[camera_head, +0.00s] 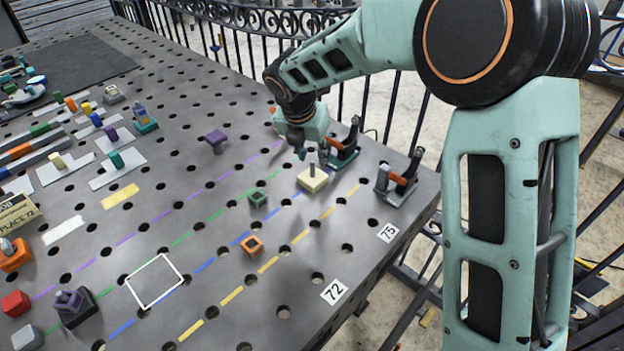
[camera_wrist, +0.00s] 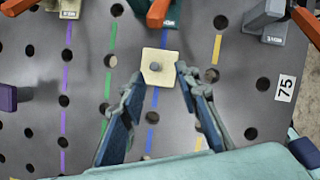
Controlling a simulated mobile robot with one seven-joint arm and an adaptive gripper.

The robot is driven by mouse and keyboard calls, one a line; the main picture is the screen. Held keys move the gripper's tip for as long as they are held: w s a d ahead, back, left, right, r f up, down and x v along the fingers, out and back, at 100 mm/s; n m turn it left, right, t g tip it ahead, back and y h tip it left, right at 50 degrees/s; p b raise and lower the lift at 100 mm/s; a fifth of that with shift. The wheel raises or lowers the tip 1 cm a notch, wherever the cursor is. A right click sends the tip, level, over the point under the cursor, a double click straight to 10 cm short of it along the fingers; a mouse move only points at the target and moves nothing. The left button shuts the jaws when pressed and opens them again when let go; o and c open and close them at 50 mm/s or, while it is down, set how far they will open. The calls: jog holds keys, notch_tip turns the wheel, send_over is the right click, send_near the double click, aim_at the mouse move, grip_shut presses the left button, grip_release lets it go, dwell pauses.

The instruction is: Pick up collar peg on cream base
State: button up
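The collar peg on the cream base stands upright on the perforated table below my gripper in the head view; its square cream base (camera_head: 313,180) carries a thin grey peg (camera_head: 313,158). In the wrist view the cream base (camera_wrist: 159,68) lies just beyond and between my fingertips, with the peg (camera_wrist: 155,66) seen nearly end-on at its middle. My gripper (camera_wrist: 158,80) is open, with its two fingers spread and nothing between them. In the head view my gripper (camera_head: 301,150) is just above and slightly left of the peg; its fingertips are small there, and contact cannot be told.
Two toggle clamps (camera_head: 344,148) (camera_head: 398,180) stand right of the base near the table edge. A green block (camera_head: 258,198), an orange square ring (camera_head: 252,245) and a purple mushroom-shaped piece (camera_head: 216,140) stand to the left. Much of the table's front is clear.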

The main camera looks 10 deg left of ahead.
aim_at(312, 162)
jog(key=x, duration=0.6)
jog(key=shift+w+a+r, duration=0.1)
jog(key=shift+w+a, duration=0.05)
jog(key=shift+a, duration=0.2)
grip_shut()
jog(key=shift+r, duration=0.1)
